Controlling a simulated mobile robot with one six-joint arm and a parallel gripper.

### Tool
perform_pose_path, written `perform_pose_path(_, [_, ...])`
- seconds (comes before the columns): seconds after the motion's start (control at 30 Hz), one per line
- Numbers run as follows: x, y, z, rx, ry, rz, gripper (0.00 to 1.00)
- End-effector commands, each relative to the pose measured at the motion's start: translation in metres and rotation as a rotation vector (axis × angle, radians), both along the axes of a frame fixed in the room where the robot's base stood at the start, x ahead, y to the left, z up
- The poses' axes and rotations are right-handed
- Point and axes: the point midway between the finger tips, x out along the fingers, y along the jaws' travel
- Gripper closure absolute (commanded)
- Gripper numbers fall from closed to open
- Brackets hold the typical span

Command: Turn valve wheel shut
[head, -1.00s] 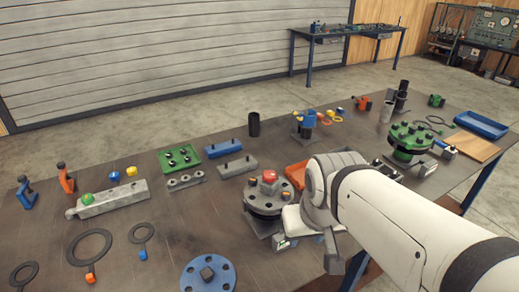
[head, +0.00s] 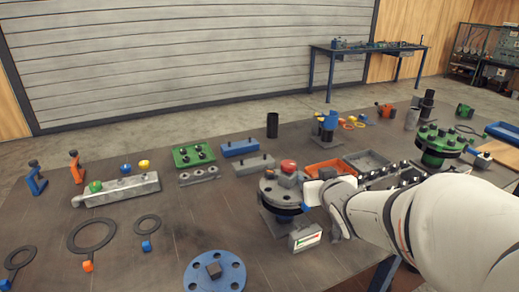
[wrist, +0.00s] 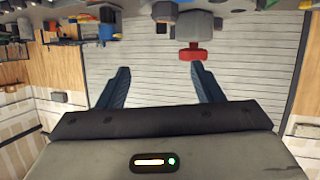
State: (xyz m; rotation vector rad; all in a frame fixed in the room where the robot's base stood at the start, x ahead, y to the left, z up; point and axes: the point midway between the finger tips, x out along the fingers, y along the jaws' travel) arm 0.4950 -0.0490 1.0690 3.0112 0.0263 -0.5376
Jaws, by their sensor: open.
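A round dark grey flanged fitting (head: 270,201) with bolts stands at the table's middle. A small red wheel-like top (head: 288,166) sits on it; I cannot tell for sure that it is the valve wheel. In the wrist view, which is upside down, my gripper (wrist: 160,68) is open and empty. The red top (wrist: 190,52) shows beyond the right fingertip, apart from it.
A blue disc with holes (head: 214,274) lies at the front. An orange tray (head: 325,168) and grey tray (head: 366,160) lie behind my arm. A green bolted flange (head: 436,146) stands at right. Dark rings (head: 92,235) lie left; the table's front-left middle is bare.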

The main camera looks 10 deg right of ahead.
Motion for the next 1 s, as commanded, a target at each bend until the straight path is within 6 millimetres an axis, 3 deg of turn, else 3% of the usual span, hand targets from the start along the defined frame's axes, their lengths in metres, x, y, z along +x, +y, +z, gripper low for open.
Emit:
perform_pose_path(0.03, [0.008, 0.002, -0.018, 0.016, -0.059, 0.034, 0.40])
perform_pose_path(0.33, [0.020, 0.026, -0.023, 0.113, -0.306, 0.227, 0.40])
perform_pose_path(0.53, [0.029, 0.033, -0.020, 0.133, -0.341, 0.261, 0.40])
perform_pose_path(0.8, [0.070, 0.045, -0.019, 0.132, -0.339, 0.261, 0.40])
perform_pose_path(1.0, [0.090, 0.050, -0.019, 0.132, -0.339, 0.259, 0.40])
